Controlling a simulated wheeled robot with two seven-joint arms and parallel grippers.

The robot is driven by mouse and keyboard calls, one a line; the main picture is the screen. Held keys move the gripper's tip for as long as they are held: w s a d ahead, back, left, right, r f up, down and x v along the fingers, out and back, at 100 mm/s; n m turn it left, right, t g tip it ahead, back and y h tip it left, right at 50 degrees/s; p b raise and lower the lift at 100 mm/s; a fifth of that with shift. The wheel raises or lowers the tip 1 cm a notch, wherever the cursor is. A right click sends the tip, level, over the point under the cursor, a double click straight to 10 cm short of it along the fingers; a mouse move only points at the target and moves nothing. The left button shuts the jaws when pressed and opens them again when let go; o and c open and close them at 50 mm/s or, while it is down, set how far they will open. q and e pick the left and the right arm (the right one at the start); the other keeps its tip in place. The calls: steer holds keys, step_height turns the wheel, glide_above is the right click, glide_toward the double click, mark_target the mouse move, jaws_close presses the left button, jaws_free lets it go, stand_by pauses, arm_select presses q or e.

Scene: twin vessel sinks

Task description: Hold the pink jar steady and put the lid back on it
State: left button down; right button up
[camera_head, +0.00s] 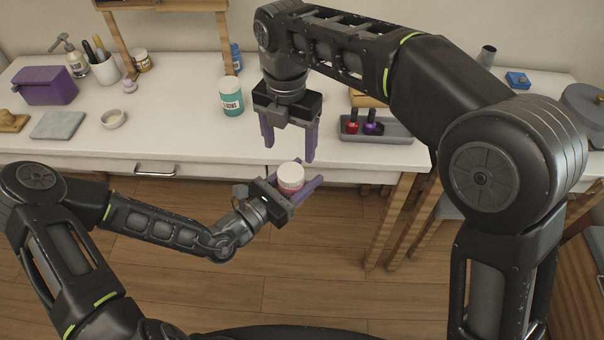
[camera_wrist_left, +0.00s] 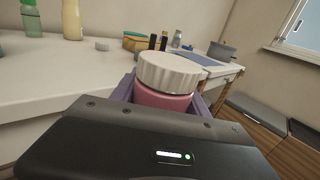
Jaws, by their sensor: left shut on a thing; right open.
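The pink jar (camera_head: 291,188) is between the purple fingers of my left gripper (camera_head: 296,190), held in the air in front of the counter's front edge. Its white lid (camera_head: 291,174) sits on top of it. In the left wrist view the ribbed white lid (camera_wrist_left: 169,72) covers the top of the pink jar (camera_wrist_left: 161,99), and I cannot tell whether it is screwed tight. My right gripper (camera_head: 287,150) is open and empty, pointing down just above and beyond the lid, apart from it.
The white counter (camera_head: 185,110) lies behind the jar. On it stand a teal jar (camera_head: 231,96), a grey tray (camera_head: 378,134) with red and purple bottles, a small white dish (camera_head: 112,118), a purple box (camera_head: 48,86) and a cup of brushes (camera_head: 104,68). Open air surrounds the held jar.

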mark_target(291, 172)
steer(key=shift+f, duration=0.1)
steer(key=shift+f, duration=3.9)
